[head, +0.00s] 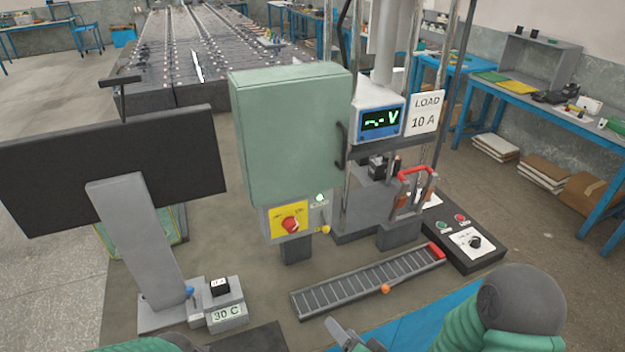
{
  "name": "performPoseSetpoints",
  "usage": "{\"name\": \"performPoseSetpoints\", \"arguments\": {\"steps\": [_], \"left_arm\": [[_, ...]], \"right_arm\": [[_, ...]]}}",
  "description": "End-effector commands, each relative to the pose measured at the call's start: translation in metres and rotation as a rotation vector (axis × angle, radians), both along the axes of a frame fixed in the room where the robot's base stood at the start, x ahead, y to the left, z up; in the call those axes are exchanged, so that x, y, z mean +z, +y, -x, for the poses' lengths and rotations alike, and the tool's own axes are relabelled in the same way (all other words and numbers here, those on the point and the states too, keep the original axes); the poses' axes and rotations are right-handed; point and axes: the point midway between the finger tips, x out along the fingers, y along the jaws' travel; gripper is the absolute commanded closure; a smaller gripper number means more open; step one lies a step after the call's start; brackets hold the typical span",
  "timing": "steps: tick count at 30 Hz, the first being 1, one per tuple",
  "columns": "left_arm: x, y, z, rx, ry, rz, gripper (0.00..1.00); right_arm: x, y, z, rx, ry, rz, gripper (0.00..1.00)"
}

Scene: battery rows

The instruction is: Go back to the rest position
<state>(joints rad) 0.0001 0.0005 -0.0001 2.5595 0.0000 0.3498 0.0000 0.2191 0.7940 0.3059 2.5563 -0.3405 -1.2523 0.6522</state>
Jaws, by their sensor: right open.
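My right arm, with green sleeving and a dark grey rounded joint, comes in at the bottom right. My right gripper (352,337) is at the bottom edge, partly cut off, with a grey finger in front of the ribbed tray. It is open, and I see nothing held in it. Of my left arm only a bit of green sleeving shows at the bottom left edge; its gripper is out of the picture.
A green cabinet (290,140) with a red knob stands in the middle. A ribbed tray (370,280) lies before it. A black control box (462,240) is at right, a dark monitor (110,165) at left, and a "30 C" unit (226,303) at the lower left.

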Motion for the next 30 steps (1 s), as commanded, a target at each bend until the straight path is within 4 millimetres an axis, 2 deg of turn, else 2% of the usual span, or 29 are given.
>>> {"name": "performPoseSetpoints", "arguments": {"steps": [5,8,10,13,16,19,22,30], "left_arm": [[0.000,0.000,0.000,0.000,0.000,0.000,0.64],[0.000,0.000,0.000,0.000,0.000,0.000,0.64],[0.000,0.000,0.000,0.000,0.000,0.000,0.64],[0.000,0.000,0.000,0.000,0.000,0.000,0.64],[0.000,0.000,0.000,0.000,0.000,0.000,0.64],[0.000,0.000,0.000,0.000,0.000,0.000,0.64],[0.000,0.000,0.000,0.000,0.000,0.000,0.64],[0.000,0.000,0.000,0.000,0.000,0.000,0.64]], "right_arm": [[-0.010,-0.033,0.004,0.067,0.114,0.309,0.41],[-0.009,-0.065,0.017,0.109,0.230,0.514,0.41],[-0.001,-0.089,0.035,0.145,0.338,0.644,0.41],[0.016,-0.113,0.071,0.208,0.491,0.752,0.41],[0.032,-0.122,0.103,0.271,0.602,0.786,0.41],[0.040,-0.123,0.123,0.315,0.662,0.791,0.41],[0.042,-0.123,0.129,0.331,0.682,0.790,0.41],[0.041,-0.124,0.129,0.331,0.683,0.790,0.41]]}}
